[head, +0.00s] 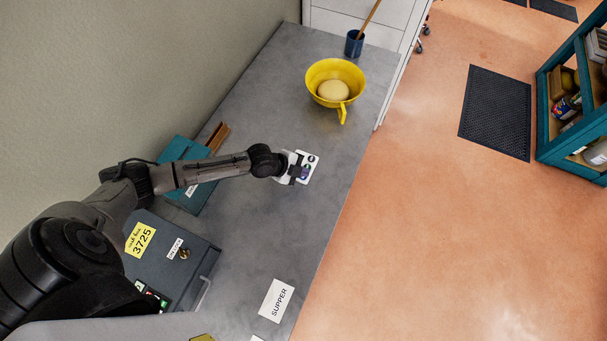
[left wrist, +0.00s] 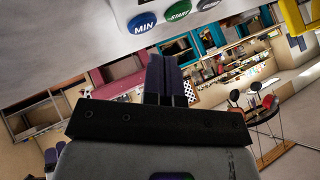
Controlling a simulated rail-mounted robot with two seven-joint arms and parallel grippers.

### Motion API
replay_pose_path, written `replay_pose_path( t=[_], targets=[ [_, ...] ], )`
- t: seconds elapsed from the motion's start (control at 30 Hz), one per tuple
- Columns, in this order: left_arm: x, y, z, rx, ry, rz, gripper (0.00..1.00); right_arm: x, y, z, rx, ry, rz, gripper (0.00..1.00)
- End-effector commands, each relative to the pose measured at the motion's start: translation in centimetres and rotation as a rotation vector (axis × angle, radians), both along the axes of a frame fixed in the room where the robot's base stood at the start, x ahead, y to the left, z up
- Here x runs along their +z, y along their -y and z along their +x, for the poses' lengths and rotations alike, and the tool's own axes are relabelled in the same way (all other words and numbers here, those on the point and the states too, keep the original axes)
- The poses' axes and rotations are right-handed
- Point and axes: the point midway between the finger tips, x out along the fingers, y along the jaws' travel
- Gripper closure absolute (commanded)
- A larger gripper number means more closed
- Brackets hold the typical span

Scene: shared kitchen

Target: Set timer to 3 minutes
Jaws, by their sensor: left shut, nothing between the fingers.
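The timer (head: 311,161) is a small white device on the grey counter, partly hidden behind my left gripper in the head view. The display is not readable. My left gripper (head: 298,172) is shut and empty at the timer. Its fingertips (left wrist: 164,60) show just below the MIN and START buttons; I cannot tell whether they touch. My right gripper is not in view.
A yellow bowl (head: 316,77) holding a pale round thing and a blue cup (head: 354,44) stand farther back on the counter (head: 260,222). A dark box (head: 190,240), a teal box (head: 180,153) and a SUPPER card (head: 276,300) lie nearer. The counter's right edge is close to the timer.

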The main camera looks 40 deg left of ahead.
Motion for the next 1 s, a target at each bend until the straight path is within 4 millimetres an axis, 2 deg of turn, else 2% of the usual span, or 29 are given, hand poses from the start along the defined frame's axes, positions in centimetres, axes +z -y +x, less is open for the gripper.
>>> replay_pose_path(
  t=[0.6,1.0],
  targets=[
    [5.6,0.0,0.0,-0.001,-0.001,0.001,1.00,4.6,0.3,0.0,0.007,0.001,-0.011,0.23],
    [5.7,0.0,0.0,0.000,0.000,0.000,1.00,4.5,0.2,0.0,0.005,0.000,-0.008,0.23]
  ],
)
